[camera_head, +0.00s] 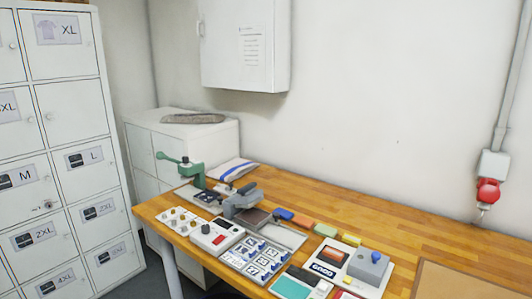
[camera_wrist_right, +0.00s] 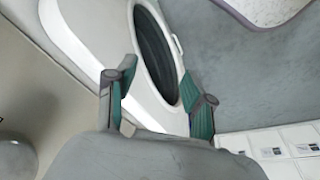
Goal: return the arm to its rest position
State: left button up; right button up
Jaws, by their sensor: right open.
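My right gripper (camera_wrist_right: 158,75) shows in the right wrist view, with its two green-padded fingers spread apart and nothing between them. Behind the fingers is a white rounded body with a dark oval face, which may be part of my own base; I cannot tell whether the fingers touch it. Neither gripper shows in the head view. My left gripper is not in view.
In the head view a wooden workbench (camera_head: 420,240) runs along the wall, holding a green hand press (camera_head: 190,170), a grey stapler-like tool (camera_head: 240,200), number tiles (camera_head: 255,258) and coloured blocks (camera_head: 302,221). White lockers (camera_head: 75,105) stand left. A white wall cabinet (camera_head: 225,50) hangs above. Grey floor (camera_wrist_right: 260,80) surrounds the gripper.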

jog(key=s+d+f+b, duration=0.1)
jog(key=s+f+b, duration=0.4)
jog(key=f, duration=1.2)
jog(key=s+d+f+g, duration=0.1)
jog(key=s+d+f, duration=0.1)
jog(key=s+f, duration=0.9)
jog(key=s, duration=0.3)
jog(key=shift+d+f+g, duration=0.15)
jog(key=shift+f+g, duration=0.15)
jog(key=shift+f, duration=0.05)
